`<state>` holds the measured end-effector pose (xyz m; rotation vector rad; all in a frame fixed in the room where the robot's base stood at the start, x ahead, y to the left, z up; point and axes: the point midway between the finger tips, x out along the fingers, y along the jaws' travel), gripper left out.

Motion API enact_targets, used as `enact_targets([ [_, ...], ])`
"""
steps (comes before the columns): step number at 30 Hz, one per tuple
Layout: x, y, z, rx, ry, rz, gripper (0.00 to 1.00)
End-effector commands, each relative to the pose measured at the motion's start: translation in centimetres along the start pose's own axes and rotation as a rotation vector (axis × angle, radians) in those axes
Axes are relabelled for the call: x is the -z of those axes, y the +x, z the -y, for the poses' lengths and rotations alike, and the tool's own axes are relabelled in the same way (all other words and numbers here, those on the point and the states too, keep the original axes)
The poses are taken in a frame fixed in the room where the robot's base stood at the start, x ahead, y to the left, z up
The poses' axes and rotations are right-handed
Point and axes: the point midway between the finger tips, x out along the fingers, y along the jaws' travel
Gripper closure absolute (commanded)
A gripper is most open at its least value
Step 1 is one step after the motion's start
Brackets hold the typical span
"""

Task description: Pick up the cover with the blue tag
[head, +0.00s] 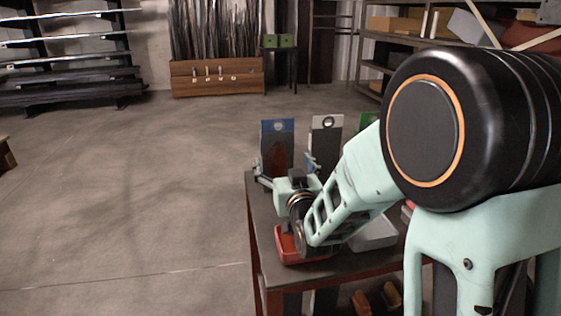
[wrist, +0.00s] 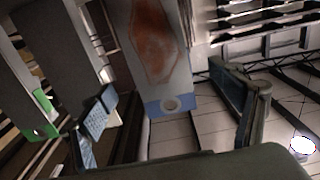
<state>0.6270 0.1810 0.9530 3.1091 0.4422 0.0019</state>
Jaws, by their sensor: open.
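The cover with the blue tag (head: 277,148) stands upright at the far left of the table, a dark plate with a reddish patch and a blue top strip with a hole. In the wrist view the cover (wrist: 158,45) appears upside down, its blue tag (wrist: 152,107) pointing down the picture. My gripper (head: 287,166) is open at this cover. In the wrist view its fingers lie on either side of the tag, with gaps visible, and my gripper (wrist: 168,92) holds nothing.
A cover with a pale tag (head: 326,135) stands just to the right; a green-tagged one (head: 368,122) is partly hidden behind my arm. A red tray (head: 290,252) and a grey bin (head: 374,236) sit nearer on the table. Open floor lies left.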

Motion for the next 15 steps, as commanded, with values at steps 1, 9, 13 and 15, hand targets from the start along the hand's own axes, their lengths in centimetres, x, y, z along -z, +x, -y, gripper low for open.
enact_targets([
  [1, -0.1, 0.7, 0.0, -0.001, 0.000, 0.001, 0.16],
  [9, -0.1, 2.6, -0.1, -0.002, 0.001, 0.001, 0.16],
  [13, -0.1, 4.5, -0.1, -0.002, 0.001, 0.002, 0.16],
  [15, -0.1, 5.5, -0.1, -0.002, 0.001, 0.001, 0.16],
])
